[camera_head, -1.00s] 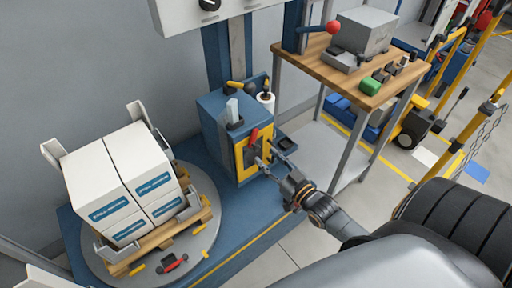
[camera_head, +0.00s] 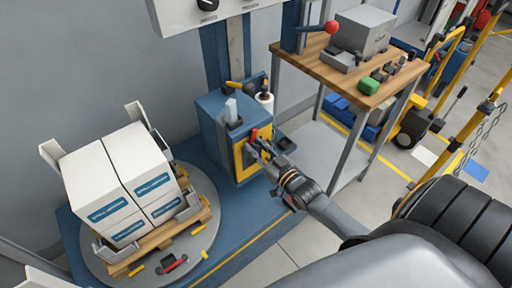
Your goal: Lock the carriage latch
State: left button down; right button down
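The blue carriage (camera_head: 213,125) stands beside the mast with a yellow-edged plate (camera_head: 239,160) on its front. A red handle (camera_head: 253,134), which looks like the latch, sticks up at the plate's upper part. My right gripper (camera_head: 259,151) is at the plate, just below and right of the red handle, and hides part of it. Its fingers are small and dark here; I cannot tell whether they touch the handle or how far apart they are. My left gripper is out of view.
White boxes (camera_head: 110,205) sit on a wooden pallet on a round turntable (camera_head: 90,262) at left. A wooden-topped workbench (camera_head: 320,70) with a grey machine stands right of the carriage, close to my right arm. Floor at the lower middle is clear.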

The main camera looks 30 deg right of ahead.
jog(key=shift+d+n+p, duration=0.2)
jog(key=shift+n+p, duration=0.25)
jog(key=shift+n, duration=0.45)
jog(key=shift+d+f+n, duration=0.2)
jog(key=shift+d+n, duration=0.05)
jog(key=shift+n, duration=0.85)
jog(key=c, duration=1.2)
grip_release()
jog(key=shift+r, duration=0.1)
jog(key=s, duration=0.8)
jog(key=s+d, duration=0.1)
jog(key=s, duration=0.3)
